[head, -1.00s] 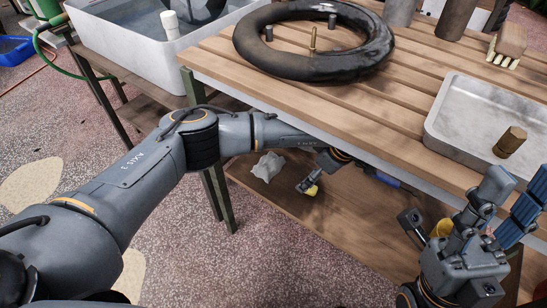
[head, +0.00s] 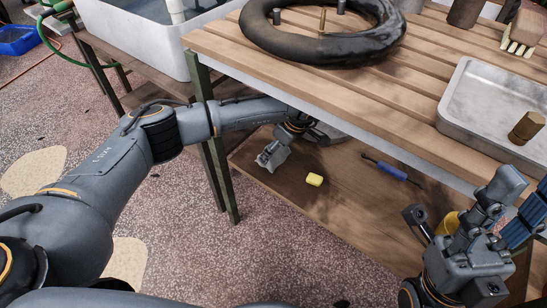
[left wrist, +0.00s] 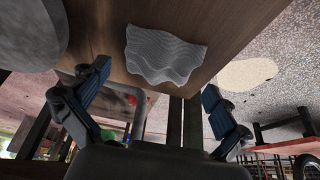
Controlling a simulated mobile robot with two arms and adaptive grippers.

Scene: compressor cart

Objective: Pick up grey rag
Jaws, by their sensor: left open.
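The grey rag (left wrist: 163,55) lies crumpled on the wooden lower shelf in the left wrist view. In the head view I cannot make it out; my left gripper is over the place where it lay. My left gripper (head: 268,160) is under the table top, low over the shelf near its left end. In the left wrist view the left gripper (left wrist: 157,80) has its fingers spread wide, with the rag ahead between and beyond the tips and nothing held. My right gripper (head: 512,195) is at the lower right, outside the table's front edge; its jaw gap is unclear.
A yellow sponge (head: 314,179) and a blue-handled tool (head: 388,170) lie on the lower shelf (head: 290,205). The slatted table top (head: 300,80) overhangs my left arm, and a green table leg (head: 217,160) stands close to it. A metal tray (head: 455,115) sits above.

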